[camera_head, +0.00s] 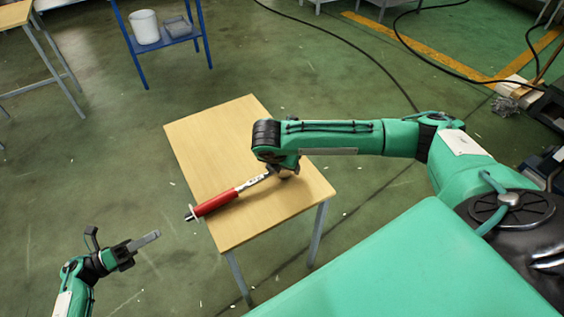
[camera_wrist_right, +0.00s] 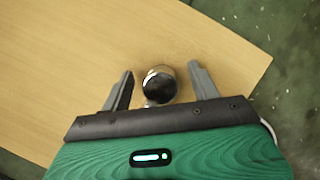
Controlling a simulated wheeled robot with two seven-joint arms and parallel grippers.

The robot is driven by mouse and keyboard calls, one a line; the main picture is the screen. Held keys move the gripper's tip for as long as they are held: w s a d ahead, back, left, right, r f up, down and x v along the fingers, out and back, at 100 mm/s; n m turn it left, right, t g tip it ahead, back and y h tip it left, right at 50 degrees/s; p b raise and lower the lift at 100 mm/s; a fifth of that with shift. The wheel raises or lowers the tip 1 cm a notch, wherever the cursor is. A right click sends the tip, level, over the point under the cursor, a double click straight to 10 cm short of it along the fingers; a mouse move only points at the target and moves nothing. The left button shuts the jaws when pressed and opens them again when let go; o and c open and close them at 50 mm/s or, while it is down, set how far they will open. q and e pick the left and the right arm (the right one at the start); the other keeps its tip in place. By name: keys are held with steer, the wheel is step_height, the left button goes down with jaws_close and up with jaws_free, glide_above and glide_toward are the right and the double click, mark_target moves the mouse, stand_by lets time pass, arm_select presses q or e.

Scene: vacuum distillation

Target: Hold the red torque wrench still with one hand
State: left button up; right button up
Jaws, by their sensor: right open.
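The red torque wrench (camera_head: 219,203) lies on the small wooden table (camera_head: 212,135). Its red handle reaches past the table's left edge, and its silver shaft runs up to the right. My right gripper is over the wrench's head end, mostly hidden by my forearm in the head view. In the right wrist view my right gripper (camera_wrist_right: 161,68) is open, with one finger on each side of the round dark head of the wrench (camera_wrist_right: 159,88); I cannot tell whether they touch it. My left gripper (camera_head: 146,240) is over the floor, apart from the wrench; its finger gap is unclear.
A blue-framed stand (camera_head: 143,62) with a white bucket (camera_head: 145,27) and a grey container (camera_head: 178,27) is at the back. Another wooden table (camera_head: 14,14) stands at the upper left. Black cables cross the floor behind my right arm. The tabletop around the wrench is clear.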

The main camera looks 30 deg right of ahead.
mark_target(190, 217)
jaws_close()
steer(key=c, duration=0.8)
jaws_free()
jaws_close()
arm_select(q)
steer(key=shift+o, duration=0.8)
steer(key=d+r+m+y, duration=0.1)
steer(key=d+m, duration=0.8)
steer(key=m, duration=0.2)
steer(key=shift+d, duration=0.25)
